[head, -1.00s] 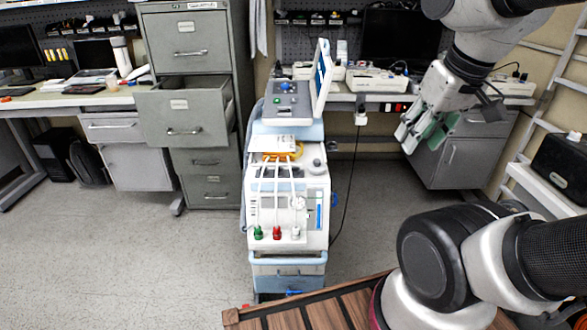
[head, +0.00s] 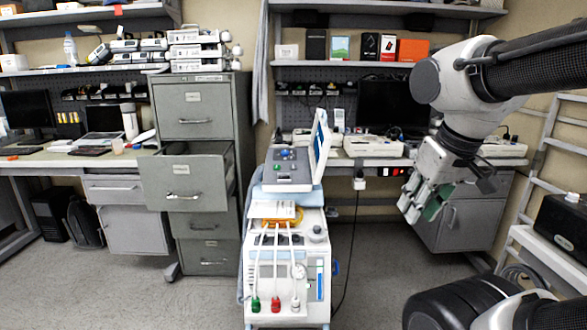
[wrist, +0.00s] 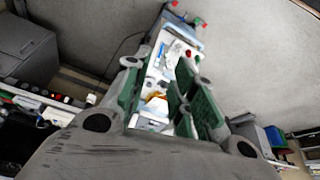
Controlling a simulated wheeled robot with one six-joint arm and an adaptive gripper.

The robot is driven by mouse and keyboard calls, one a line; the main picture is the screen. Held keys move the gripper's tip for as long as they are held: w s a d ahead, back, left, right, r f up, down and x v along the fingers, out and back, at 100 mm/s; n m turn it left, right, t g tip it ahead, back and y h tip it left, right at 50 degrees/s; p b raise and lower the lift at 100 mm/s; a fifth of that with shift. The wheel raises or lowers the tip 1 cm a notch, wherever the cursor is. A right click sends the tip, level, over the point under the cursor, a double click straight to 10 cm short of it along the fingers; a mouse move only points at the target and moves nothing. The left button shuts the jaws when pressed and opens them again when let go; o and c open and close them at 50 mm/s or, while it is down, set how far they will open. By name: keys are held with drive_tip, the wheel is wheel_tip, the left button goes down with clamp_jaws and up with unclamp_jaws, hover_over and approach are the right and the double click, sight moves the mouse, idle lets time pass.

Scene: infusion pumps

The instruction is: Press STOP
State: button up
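No STOP label is readable in any view. White pump-like devices sit on the back desk: one (head: 373,146) at the centre, a partly hidden one (head: 301,137) to its left and another (head: 503,148) at the right behind my arm. More white devices are stacked on the cabinet (head: 194,52) and on the upper left shelf (head: 138,46). My gripper (head: 423,208) hangs in the air in front of the desk at the right, touching nothing. In the wrist view my gripper (wrist: 164,95) has its green-padded fingers apart, with nothing between them; the medical cart shows beyond.
The white medical cart (head: 289,268) with a tilted screen (head: 320,145) stands mid-floor. A grey filing cabinet (head: 196,115) has a drawer (head: 184,183) pulled out. A ladder-like frame (head: 553,118) stands at the right. Grey floor is open at the lower left.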

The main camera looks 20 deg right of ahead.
clamp_jaws()
idle(1.0)
